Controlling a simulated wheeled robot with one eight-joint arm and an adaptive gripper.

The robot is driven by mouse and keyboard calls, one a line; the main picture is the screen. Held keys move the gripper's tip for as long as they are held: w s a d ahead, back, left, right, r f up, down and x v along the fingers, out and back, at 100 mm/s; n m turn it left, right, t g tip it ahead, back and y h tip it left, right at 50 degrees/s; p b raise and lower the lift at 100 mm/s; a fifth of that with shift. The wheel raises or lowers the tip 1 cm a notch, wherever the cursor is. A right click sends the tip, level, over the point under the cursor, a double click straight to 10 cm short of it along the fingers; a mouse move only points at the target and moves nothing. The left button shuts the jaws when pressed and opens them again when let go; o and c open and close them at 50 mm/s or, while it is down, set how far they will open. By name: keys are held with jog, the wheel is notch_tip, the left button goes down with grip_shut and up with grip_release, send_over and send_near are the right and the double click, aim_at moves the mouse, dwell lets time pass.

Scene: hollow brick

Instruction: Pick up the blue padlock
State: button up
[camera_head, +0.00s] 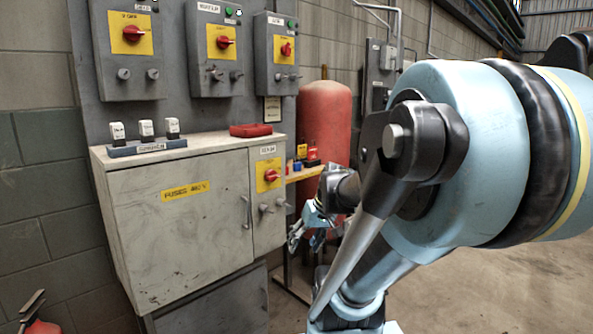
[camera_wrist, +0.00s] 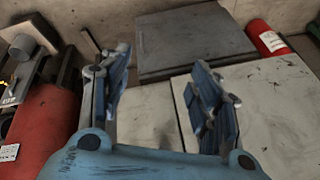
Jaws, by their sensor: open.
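A small blue item (camera_head: 297,166), which looks like the blue padlock, stands on a yellow-edged shelf (camera_head: 304,174) right of the fuse cabinet, beside red and yellow items. It is too small to make out its shape. My gripper (camera_head: 306,236) is below the shelf, in front of the cabinet's right side. In the wrist view my gripper (camera_wrist: 163,78) has its two blue fingers spread apart with nothing between them. I do not see the blue padlock in the wrist view.
The grey cabinet (camera_head: 185,215) carries a red case (camera_head: 250,130) and a label rack on top. Switch boxes (camera_head: 218,45) hang above. A red tank (camera_head: 324,120) stands behind the shelf; a red cylinder (camera_wrist: 264,38) lies far right in the wrist view. Floor at right is clear.

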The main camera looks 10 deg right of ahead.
jog(key=w+a+r+n+t+y, duration=0.2)
jog(key=w+r+y, duration=0.15)
jog(key=w, duration=0.65)
jog(key=n+t+y, duration=0.2)
jog(key=t, duration=0.8)
send_near(299, 163)
jog(key=x, duration=0.6)
jog(key=shift+a+r, duration=0.1)
jog(key=shift+a, duration=0.25)
jog(key=shift+x, duration=2.8)
jog(key=shift+d, duration=0.15)
jog(key=shift+c, duration=0.3)
jog(key=c, duration=1.1)
